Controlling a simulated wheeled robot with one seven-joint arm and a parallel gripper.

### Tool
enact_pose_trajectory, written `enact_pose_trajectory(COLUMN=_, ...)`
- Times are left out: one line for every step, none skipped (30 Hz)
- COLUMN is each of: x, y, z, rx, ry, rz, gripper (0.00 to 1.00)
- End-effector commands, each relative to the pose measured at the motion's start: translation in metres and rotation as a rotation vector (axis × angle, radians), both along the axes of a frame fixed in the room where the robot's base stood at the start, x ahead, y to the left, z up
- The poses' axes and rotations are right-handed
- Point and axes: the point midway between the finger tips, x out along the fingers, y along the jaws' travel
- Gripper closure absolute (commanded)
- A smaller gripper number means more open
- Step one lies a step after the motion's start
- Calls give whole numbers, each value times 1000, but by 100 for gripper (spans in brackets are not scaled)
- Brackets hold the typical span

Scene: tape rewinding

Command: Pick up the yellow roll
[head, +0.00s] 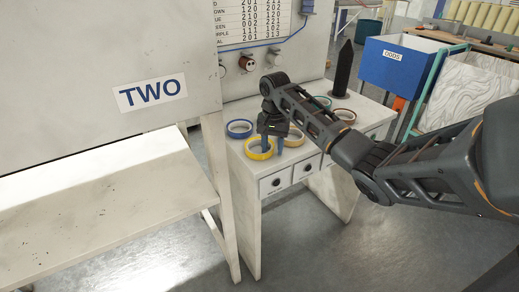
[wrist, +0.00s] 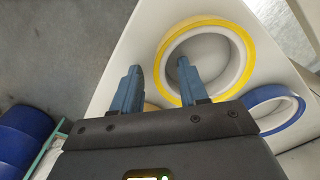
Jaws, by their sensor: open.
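The yellow roll (head: 260,155) lies flat on the white drawer table, near its front left edge. In the wrist view the yellow roll (wrist: 250,48) shows a yellow outer band and a pale inner core. My gripper (head: 267,151) points down at the roll and is open. In the wrist view, my gripper (wrist: 158,66) has one finger over the roll's hole and the other just outside its band, so the roll's wall is between them. I cannot tell how far down the fingertips reach, or whether they touch.
A blue roll (head: 240,128) lies close behind the yellow one, and a tan roll (head: 294,139) lies to its right. A teal roll (head: 322,101), an orange-brown roll (head: 346,115) and a dark cone (head: 343,70) stand further right. The panel marked TWO (head: 150,92) is at the left.

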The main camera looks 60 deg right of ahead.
Motion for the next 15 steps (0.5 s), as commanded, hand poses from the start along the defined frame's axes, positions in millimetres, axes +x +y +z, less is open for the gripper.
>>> enact_pose_trajectory(x=0, y=0, z=0, rx=0, ry=0, rz=0, gripper=57)
enact_pose_trajectory(x=0, y=0, z=0, rx=0, ry=0, rz=0, gripper=59)
enact_pose_trajectory(x=0, y=0, z=0, rx=0, ry=0, rz=0, gripper=62)
enact_pose_trajectory(x=0, y=0, z=0, rx=0, ry=0, rz=0, gripper=65)
enact_pose_trajectory(x=0, y=0, z=0, rx=0, ry=0, rz=0, gripper=68)
enact_pose_trajectory(x=0, y=0, z=0, rx=0, ry=0, rz=0, gripper=72)
enact_pose_trajectory(x=0, y=0, z=0, rx=0, ry=0, rz=0, gripper=75)
enact_pose_trajectory(x=0, y=0, z=0, rx=0, ry=0, rz=0, gripper=78)
enact_pose_trajectory(x=0, y=0, z=0, rx=0, ry=0, rz=0, gripper=82)
enact_pose_trajectory(x=0, y=0, z=0, rx=0, ry=0, rz=0, gripper=84)
enact_pose_trajectory(x=0, y=0, z=0, rx=0, ry=0, rz=1, gripper=87)
enact_pose_trajectory(x=0, y=0, z=0, rx=0, ry=0, rz=0, gripper=91)
enact_pose_trajectory(x=0, y=0, z=0, rx=0, ry=0, rz=0, gripper=94)
enact_pose_trajectory(x=0, y=0, z=0, rx=0, ry=0, rz=1, gripper=97)
enact_pose_trajectory(x=0, y=0, z=0, rx=0, ry=0, rz=1, gripper=100)
